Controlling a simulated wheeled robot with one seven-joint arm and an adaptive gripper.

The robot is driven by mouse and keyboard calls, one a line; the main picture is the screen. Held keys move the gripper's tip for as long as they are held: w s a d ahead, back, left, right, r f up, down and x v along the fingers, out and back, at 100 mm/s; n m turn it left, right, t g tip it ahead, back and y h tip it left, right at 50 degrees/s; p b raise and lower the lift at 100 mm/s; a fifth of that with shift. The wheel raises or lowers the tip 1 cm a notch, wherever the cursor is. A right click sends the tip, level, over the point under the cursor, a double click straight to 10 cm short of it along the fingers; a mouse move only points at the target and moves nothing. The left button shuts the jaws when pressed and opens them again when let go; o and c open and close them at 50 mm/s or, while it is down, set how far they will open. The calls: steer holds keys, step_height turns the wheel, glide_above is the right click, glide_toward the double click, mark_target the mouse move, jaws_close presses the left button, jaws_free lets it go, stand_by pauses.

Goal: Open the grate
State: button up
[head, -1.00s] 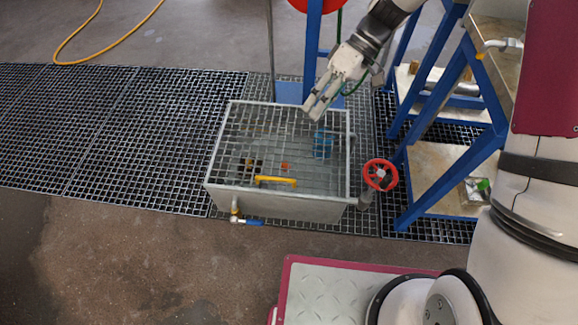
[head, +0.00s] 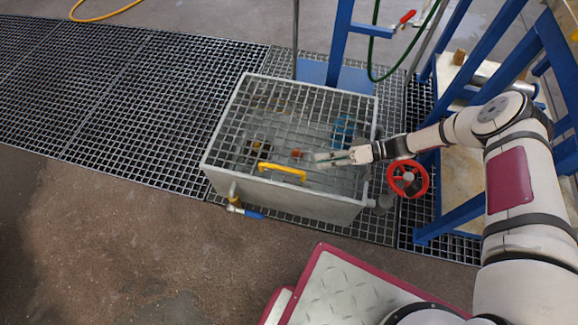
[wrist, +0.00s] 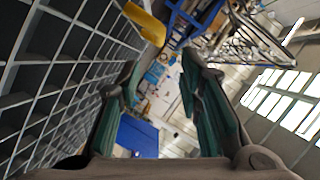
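The grate (head: 262,112) lies flat over a grey metal box (head: 290,197) in the head view. It has a yellow handle (head: 282,172) near its front edge. My gripper (head: 322,159) is just to the right of the handle, low over the grate, pointing left. In the wrist view its two fingers (wrist: 158,75) are apart with nothing between them. The yellow handle (wrist: 145,22) shows at the top, beyond the fingertips, and the grate bars (wrist: 60,70) fill the left side. Whether the fingers touch the grate is unclear.
A red handwheel (head: 408,178) is at the box's right, close under my arm. A blue-handled valve (head: 244,211) sticks out at the front left. Blue frame legs (head: 460,215) stand to the right.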

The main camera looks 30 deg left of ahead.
mark_target(281, 167)
steer(key=b+x, duration=0.2)
steer(key=x, duration=1.1)
steer(key=shift+s+a+f+b, duration=0.1)
steer(key=shift+s+a+b, duration=0.05)
steer(key=shift+a+b, duration=0.2)
jaws_close()
